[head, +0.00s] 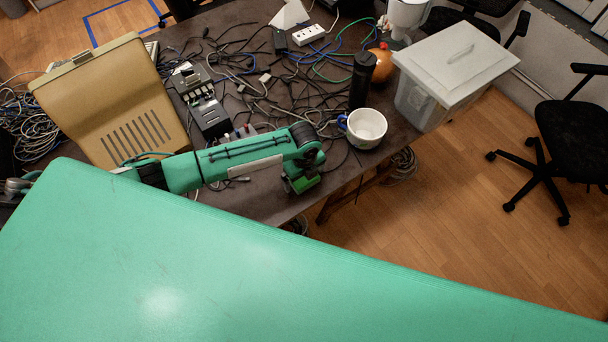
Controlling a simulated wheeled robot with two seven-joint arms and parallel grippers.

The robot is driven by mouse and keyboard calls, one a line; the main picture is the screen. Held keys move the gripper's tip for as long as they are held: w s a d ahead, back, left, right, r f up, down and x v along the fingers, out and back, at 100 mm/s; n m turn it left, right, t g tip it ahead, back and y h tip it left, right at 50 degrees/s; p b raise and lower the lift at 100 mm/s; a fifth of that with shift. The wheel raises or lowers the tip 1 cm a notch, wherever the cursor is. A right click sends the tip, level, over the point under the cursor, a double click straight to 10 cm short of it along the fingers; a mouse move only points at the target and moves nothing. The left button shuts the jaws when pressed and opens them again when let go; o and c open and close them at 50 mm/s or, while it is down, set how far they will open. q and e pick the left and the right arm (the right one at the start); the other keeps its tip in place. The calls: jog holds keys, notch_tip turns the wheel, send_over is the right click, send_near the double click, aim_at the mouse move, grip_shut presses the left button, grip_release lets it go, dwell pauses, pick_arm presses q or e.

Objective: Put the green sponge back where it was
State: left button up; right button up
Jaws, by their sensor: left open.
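My left arm comes in from the left over the table (262,205), and its gripper (302,186) points down near the table's front edge. My right gripper is not in view.
A beige case (112,105), a black device (208,115), tangled cables (262,85), a black bottle (362,78), an orange round object (382,65) and a lidded white box (452,75) crowd the table. A black chair (575,140) stands right. Green bodywork of mine blocks the lower view.

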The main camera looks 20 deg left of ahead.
pick_arm(q)
notch_tip(320, 180, up, 12)
jog(key=b, duration=0.1)
jog(key=shift+b, duration=0.4)
dwell(0.4)
